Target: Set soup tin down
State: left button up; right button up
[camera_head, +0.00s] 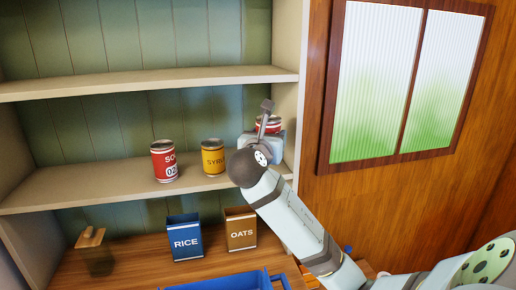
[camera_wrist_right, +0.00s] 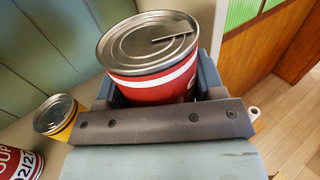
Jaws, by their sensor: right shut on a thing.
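My right gripper (camera_head: 268,136) is at the right end of the middle shelf (camera_head: 95,187), beside the upright side panel. It is shut on a red tin with a silver lid (camera_head: 268,121), which also shows upright between the jaws in the right wrist view (camera_wrist_right: 150,88). The tin's base is hidden, so I cannot tell whether it touches the shelf. A second red tin lettered as soup (camera_head: 164,161) stands left on that shelf and shows partly in the right wrist view (camera_wrist_right: 22,165). My left gripper is not in view.
A yellow syrup tin (camera_head: 213,158) stands between the soup tin and my gripper. Below are a blue rice box (camera_head: 185,240), a brown oats box (camera_head: 241,232), a wooden-topped jar (camera_head: 93,258) and a blue crate (camera_head: 225,284). The upper shelf (camera_head: 150,80) is bare.

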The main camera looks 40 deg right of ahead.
jog(key=w+d+f, duration=0.1)
jog(key=w, duration=0.1)
jog(key=w+d+f, duration=0.1)
jog(key=w, duration=0.1)
jog(key=w+d+f+p, duration=0.1)
jog(key=w+d, duration=0.1)
jog(key=w, duration=0.1)
jog(key=shift+f, duration=0.4)
notch_tip(320, 180, down, 2)
jog(key=shift+a+f, duration=0.1)
jog(key=shift+f, duration=0.15)
jog(key=shift+w+f+p, duration=0.15)
jog(key=shift+f+p, duration=0.15)
jog(key=shift+p, duration=0.05)
jog(key=shift+f, duration=0.1)
jog(key=o, duration=1.2)
